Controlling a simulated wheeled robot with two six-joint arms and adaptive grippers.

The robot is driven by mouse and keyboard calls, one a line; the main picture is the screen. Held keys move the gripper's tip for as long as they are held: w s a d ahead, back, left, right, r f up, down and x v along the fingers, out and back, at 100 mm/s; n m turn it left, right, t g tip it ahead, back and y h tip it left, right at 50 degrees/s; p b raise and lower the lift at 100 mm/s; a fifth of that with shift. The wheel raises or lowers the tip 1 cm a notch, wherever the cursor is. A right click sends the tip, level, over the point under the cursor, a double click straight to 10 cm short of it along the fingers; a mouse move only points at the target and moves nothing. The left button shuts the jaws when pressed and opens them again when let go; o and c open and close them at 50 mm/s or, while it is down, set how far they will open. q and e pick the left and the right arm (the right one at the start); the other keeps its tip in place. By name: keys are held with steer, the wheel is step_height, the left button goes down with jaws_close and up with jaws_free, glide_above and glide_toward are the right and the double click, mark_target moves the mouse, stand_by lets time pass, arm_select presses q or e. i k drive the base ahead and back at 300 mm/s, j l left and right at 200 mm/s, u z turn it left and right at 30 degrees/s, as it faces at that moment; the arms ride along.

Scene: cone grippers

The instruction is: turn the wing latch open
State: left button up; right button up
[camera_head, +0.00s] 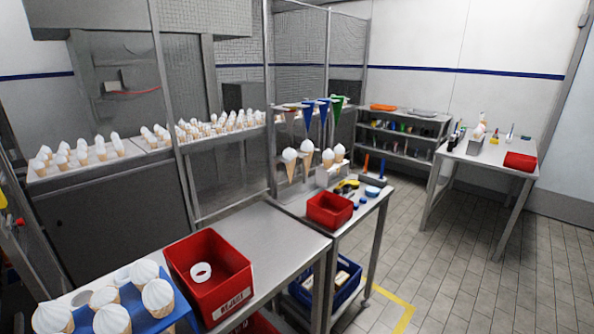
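I cannot make out a wing latch in the head view; it is hidden, too small to tell or out of the picture. A mesh guard with grey posts (168,90) runs along the left and back, in front of a machine. A small red part (19,222) shows at the far left edge, and I cannot tell what it is. Neither of my grippers is in view.
A steel table (278,240) in front bears a red bin (207,274) and a blue cone holder (150,318). A smaller red bin (330,209) stands further back. A side table (480,157) is at the right. The tiled floor (480,270) is clear.

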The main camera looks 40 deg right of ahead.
mark_target(343, 183)
steer(key=l+u, duration=0.15)
steer(key=l, duration=0.75)
steer(key=l+u, duration=0.15)
steer(key=l, duration=0.8)
steer(key=l+u, duration=0.15)
steer(key=l, duration=0.75)
steer(key=l+u, duration=0.2)
steer(key=l, duration=0.7)
steer(key=k, duration=0.1)
